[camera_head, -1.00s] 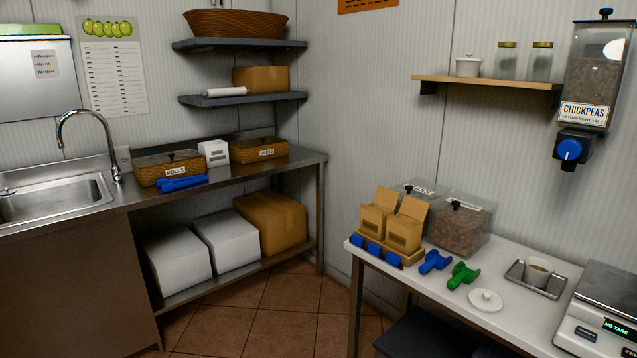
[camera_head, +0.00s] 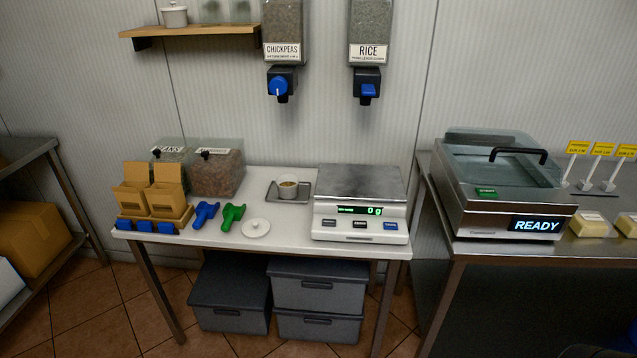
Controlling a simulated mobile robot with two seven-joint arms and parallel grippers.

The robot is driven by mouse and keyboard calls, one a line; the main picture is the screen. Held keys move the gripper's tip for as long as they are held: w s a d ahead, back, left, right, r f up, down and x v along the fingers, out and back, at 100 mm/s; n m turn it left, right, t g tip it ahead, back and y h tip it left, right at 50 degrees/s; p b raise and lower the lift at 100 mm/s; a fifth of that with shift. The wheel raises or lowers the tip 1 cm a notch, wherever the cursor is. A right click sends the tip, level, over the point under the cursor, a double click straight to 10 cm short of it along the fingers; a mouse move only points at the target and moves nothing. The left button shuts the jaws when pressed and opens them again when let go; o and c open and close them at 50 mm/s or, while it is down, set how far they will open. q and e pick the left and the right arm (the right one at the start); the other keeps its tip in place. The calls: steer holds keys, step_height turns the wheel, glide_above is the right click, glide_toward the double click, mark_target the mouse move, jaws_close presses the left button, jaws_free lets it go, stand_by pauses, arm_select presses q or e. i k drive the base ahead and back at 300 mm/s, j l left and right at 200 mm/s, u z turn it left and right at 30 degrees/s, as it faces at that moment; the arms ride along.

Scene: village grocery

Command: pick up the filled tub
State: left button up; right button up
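A round white lid (camera_head: 256,228) with a knob lies on the table in front of the tray, apart from the tub. Neither of my grippers shows in the head view.
The scale (camera_head: 360,203) reads 0 g. Green (camera_head: 231,216) and blue (camera_head: 205,213) scoops, open cardboard boxes (camera_head: 150,193) and a clear bin (camera_head: 217,172) stand to the left. Chickpea (camera_head: 283,50) and rice (camera_head: 369,50) dispensers hang above. A machine (camera_head: 500,190) reading READY stands on the right counter.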

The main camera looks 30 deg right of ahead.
mark_target(288, 185)
steer(key=z, duration=0.85)
steer(key=i+j, duration=0.3)
steer(key=j, duration=0.1)
